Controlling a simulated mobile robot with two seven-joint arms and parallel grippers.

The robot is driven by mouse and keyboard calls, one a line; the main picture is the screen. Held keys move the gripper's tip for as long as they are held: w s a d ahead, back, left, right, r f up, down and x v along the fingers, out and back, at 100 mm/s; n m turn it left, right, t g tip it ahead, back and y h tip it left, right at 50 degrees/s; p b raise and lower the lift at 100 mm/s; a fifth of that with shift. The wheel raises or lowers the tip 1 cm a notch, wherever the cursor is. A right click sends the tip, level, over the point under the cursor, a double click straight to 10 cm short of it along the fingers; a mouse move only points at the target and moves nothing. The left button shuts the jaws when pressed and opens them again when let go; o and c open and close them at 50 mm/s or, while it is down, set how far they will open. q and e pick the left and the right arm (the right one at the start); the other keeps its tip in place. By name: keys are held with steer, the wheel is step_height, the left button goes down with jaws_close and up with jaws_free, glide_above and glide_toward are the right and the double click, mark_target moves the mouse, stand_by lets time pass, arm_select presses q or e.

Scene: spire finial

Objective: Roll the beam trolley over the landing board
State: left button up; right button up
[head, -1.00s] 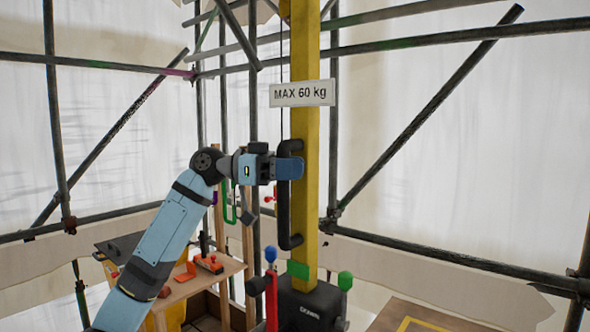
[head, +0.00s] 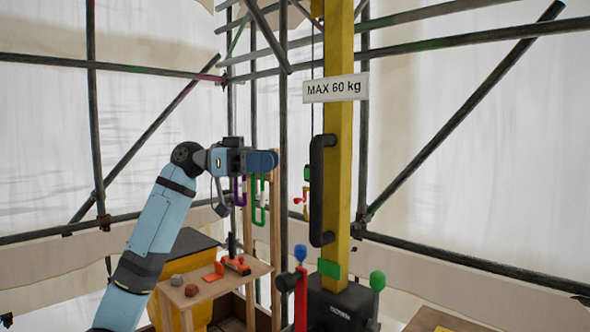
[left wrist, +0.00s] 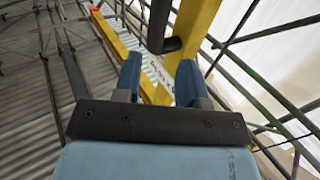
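My left gripper (head: 268,160) is to the left of the black upright handle (head: 317,190) on the yellow mast (head: 341,140), with a gap between them. In the left wrist view the left gripper (left wrist: 160,72) has its two blue fingers apart and nothing between them. The handle's dark end (left wrist: 160,42) shows just beyond the fingertips, beside the yellow mast (left wrist: 192,35). I cannot make out the beam trolley; the mast's top is cut off. A wooden board with a yellow outline (head: 432,320), possibly the landing board, shows partly at bottom right. My right gripper is out of view.
A "MAX 60 kg" sign (head: 336,88) is on the mast. A dark base (head: 340,306) with red, blue and green levers stands below. A wooden bench (head: 215,290) with small items is at the left. Scaffold tubes (head: 460,110) surround the place.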

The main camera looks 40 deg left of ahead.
arm_select(q)
steer(key=v, duration=0.2)
steer(key=shift+s+a, duration=0.15)
steer(key=shift+a, duration=0.2)
stand_by(0.4)
